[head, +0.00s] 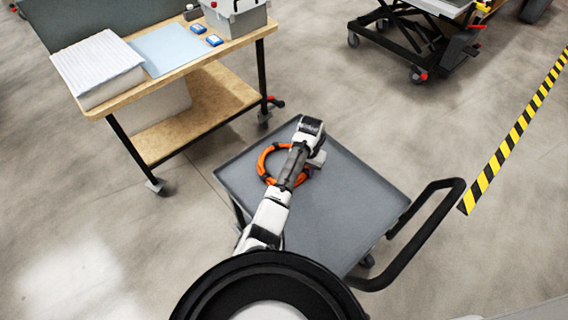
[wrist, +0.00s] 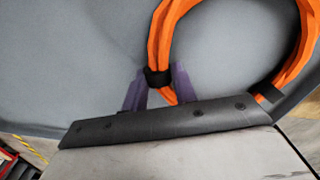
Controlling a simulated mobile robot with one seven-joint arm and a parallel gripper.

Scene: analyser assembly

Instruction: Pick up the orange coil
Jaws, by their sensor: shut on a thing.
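The orange coil (head: 264,162) lies on the grey cart top (head: 345,215) in the head view, partly hidden under my arm. It is a ring of orange cable with black straps. In the wrist view the coil (wrist: 162,40) fills the upper right, and a black strap sits between the purple fingers of my gripper (wrist: 160,85). The fingers are shut on the coil at its near left side. The lower part of the ring is hidden behind the gripper body. I cannot tell whether the coil is touching the cart top or slightly above it.
The cart has a black push handle (head: 425,235) at the right. A wooden workbench (head: 190,70) at the upper left holds a white stack (head: 98,65), a blue sheet (head: 165,48) and a grey case (head: 238,18). A black lift cart (head: 425,40) stands at the back. The cart top around the coil is clear.

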